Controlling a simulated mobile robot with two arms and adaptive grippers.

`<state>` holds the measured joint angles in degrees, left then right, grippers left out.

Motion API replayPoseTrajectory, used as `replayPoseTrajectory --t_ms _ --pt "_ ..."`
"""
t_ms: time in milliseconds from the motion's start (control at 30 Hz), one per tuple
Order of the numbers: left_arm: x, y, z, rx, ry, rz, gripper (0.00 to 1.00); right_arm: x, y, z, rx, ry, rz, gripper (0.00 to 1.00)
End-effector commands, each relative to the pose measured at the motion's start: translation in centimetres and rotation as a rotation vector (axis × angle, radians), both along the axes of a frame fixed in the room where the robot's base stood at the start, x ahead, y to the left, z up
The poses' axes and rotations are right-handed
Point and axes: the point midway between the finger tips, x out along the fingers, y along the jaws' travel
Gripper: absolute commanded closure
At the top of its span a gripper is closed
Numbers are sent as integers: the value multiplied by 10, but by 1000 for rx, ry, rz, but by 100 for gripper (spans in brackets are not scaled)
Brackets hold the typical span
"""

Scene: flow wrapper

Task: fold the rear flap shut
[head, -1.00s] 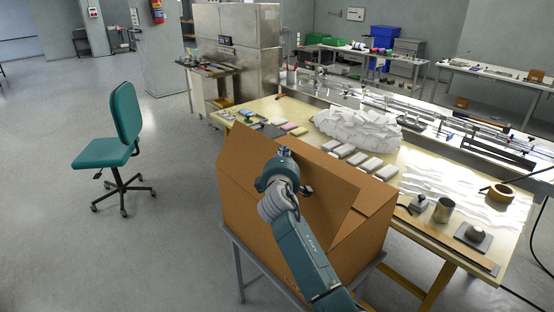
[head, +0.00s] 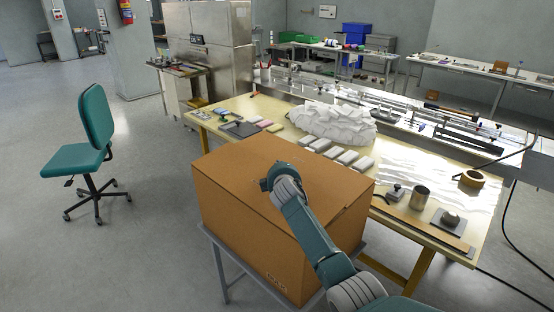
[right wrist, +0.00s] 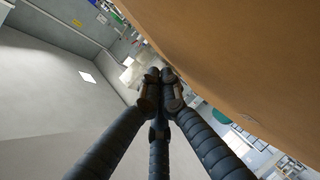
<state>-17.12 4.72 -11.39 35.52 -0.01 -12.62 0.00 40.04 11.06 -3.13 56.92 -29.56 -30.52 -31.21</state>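A brown cardboard box (head: 245,232) stands on a grey stand. Its top flaps (head: 240,165) lie down, nearly flat across the top, with a seam near the right end. I cannot tell whether the rear flap is fully flush. My right arm reaches in from the lower right, and its gripper (head: 268,180) is at the middle of the box top; the fingers are mostly hidden there by the wrist. In the right wrist view the dark fingers (right wrist: 161,76) are together at the tips with nothing between them, beside a broad cardboard surface (right wrist: 240,50). My left gripper is not in view.
Behind the box, a yellow-topped table (head: 290,130) holds a heap of white wrappers (head: 335,122), several white packs, a metal cup (head: 419,196) and a tape roll (head: 472,179). A green chair (head: 92,130) stands to the left on open floor.

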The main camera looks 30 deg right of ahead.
Motion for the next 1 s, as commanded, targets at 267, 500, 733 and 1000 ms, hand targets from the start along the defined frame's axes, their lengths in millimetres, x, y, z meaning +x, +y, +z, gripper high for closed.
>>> replayPoseTrajectory --t_ms 267,500,733,1000 --pt "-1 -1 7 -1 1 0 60 1 -3 -14 80 27 1 100" --pt "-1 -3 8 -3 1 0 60 2 -4 -18 95 33 1 100" --pt "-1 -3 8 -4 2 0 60 2 -4 -18 95 33 1 100" --pt "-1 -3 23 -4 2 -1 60 2 -6 0 95 32 1 100"
